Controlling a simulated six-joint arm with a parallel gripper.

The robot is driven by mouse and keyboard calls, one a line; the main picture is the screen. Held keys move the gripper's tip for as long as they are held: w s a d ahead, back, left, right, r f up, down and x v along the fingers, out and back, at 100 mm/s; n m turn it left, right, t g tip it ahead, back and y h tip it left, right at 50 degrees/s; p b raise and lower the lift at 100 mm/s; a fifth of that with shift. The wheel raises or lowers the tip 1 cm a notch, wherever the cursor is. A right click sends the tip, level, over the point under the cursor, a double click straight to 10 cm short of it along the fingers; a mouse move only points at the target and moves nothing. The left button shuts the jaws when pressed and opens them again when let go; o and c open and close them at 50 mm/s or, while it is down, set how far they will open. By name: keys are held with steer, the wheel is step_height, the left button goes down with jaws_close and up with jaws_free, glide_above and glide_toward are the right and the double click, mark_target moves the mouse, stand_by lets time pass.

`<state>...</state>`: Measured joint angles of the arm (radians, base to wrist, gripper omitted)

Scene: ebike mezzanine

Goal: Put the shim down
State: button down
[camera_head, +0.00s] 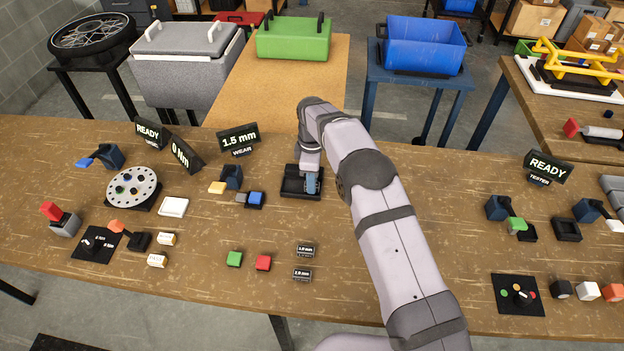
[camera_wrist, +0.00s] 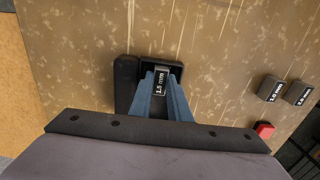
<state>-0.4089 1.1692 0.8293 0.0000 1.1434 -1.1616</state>
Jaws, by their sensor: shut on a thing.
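The shim (camera_wrist: 161,80) is a small dark block with a white-on-black "1.5 mm" label, seen in the wrist view between my blue fingertips. My gripper (camera_wrist: 162,84) is shut on it; it also shows in the head view (camera_head: 313,184), pointing down. A black square tray (camera_head: 292,188) lies right under my gripper, and it also shows in the wrist view (camera_wrist: 147,66). The shim is over or inside this tray; I cannot tell whether it touches the bottom. The shim is hidden by my fingers in the head view.
Two labelled shims, 1.0 mm (camera_head: 305,250) and 2.0 mm (camera_head: 302,274), lie in front on the wooden bench. A green block (camera_head: 234,259) and a red block (camera_head: 263,263) are left of them. A "1.5 mm" wear display (camera_head: 238,138) stands behind left. Bench right of my arm is partly clear.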

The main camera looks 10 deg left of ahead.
steer(key=shift+f, duration=0.1)
steer(key=shift+f, duration=0.1)
steer(key=c, duration=1.9)
jaws_free()
steer(key=shift+c, duration=0.2)
step_height(320, 180, up, 12)
steer(key=b, duration=0.3)
steer(key=shift+r, duration=0.2)
